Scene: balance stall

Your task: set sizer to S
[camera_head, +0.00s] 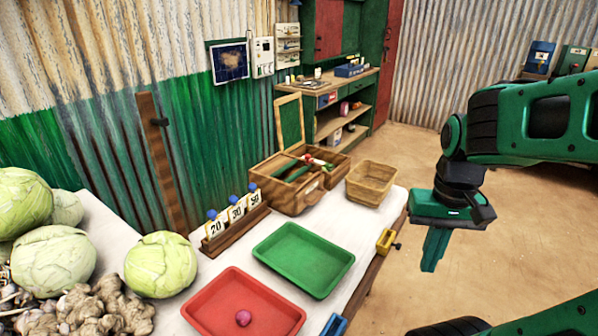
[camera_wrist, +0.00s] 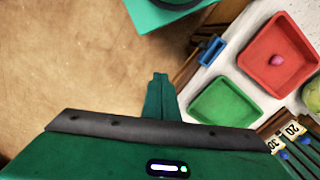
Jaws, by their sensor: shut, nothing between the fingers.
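My gripper (camera_head: 432,266) is shut and empty, pointing down beyond the table's right edge, over the floor. It also shows in the wrist view (camera_wrist: 158,78). No letter S is readable, and I cannot tell which fixture is the sizer. A tall wooden strip (camera_head: 163,165) on the wall carries a dark knob (camera_head: 159,122) near its upper part. A small yellow fixture (camera_head: 385,240) with a dark knob sits at the table's right edge, left of my gripper. A blue fixture (camera_head: 335,325) sits on the near edge, also in the wrist view (camera_wrist: 211,51).
A green tray (camera_head: 303,260) and a red tray (camera_head: 245,303) holding a pink ball (camera_head: 243,318) lie on the table. Behind stand number cards (camera_head: 236,212), a wooden box (camera_head: 288,195) and an empty basket (camera_head: 370,183). Cabbages (camera_head: 160,265) are left. Floor on the right is clear.

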